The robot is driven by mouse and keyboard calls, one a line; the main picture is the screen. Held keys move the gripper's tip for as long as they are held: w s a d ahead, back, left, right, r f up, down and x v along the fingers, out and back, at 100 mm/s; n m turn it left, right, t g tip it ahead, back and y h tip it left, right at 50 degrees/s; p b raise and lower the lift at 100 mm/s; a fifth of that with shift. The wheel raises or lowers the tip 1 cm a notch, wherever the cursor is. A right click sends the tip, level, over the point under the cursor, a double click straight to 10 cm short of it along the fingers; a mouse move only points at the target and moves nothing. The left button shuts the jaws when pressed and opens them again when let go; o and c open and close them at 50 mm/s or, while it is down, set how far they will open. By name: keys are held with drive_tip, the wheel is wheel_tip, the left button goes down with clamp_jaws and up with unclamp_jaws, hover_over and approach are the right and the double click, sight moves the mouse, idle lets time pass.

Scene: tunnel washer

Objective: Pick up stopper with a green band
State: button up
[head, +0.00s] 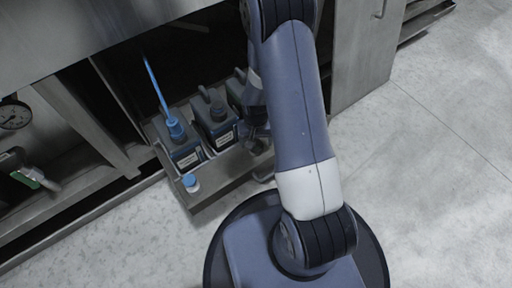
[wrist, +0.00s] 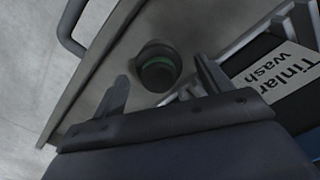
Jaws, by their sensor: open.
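The stopper with a green band (wrist: 158,70) is a dark round cap with a green ring. In the wrist view it sits on the grey tray (wrist: 92,100), near the tray's edge. My gripper (wrist: 161,68) is open and empty, with one finger to each side of the stopper in the picture. I cannot tell how far the fingertips are above it. In the head view my gripper is low over the tray (head: 205,198), partly behind my arm, and I cannot make out the stopper there.
Dark canisters (head: 216,123) with labels stand in the tray. One holds a blue lance (head: 157,88). A blue cap (head: 190,183) lies at the tray's front left corner. A labelled canister (wrist: 285,75) is close to my right finger. A handle (wrist: 70,28) projects from the tray's front. Open floor lies right.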

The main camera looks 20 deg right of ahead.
wheel_tip(320, 180, down, 2)
drive_tip(key=shift+f+b, duration=0.15)
drive_tip(key=shift+b, duration=0.15)
drive_tip(key=shift+c, duration=0.5)
drive_tip(key=c, duration=1.2)
wheel_tip(320, 180, up, 11)
drive_tip(key=p, duration=0.5)
drive_tip(key=shift+f, duration=0.2)
drive_tip(key=shift+r+p, duration=1.8)
drive_tip(key=shift+r, duration=0.6)
drive_tip(key=shift+r+p, duration=1.5)
drive_tip(key=shift+r, duration=0.4)
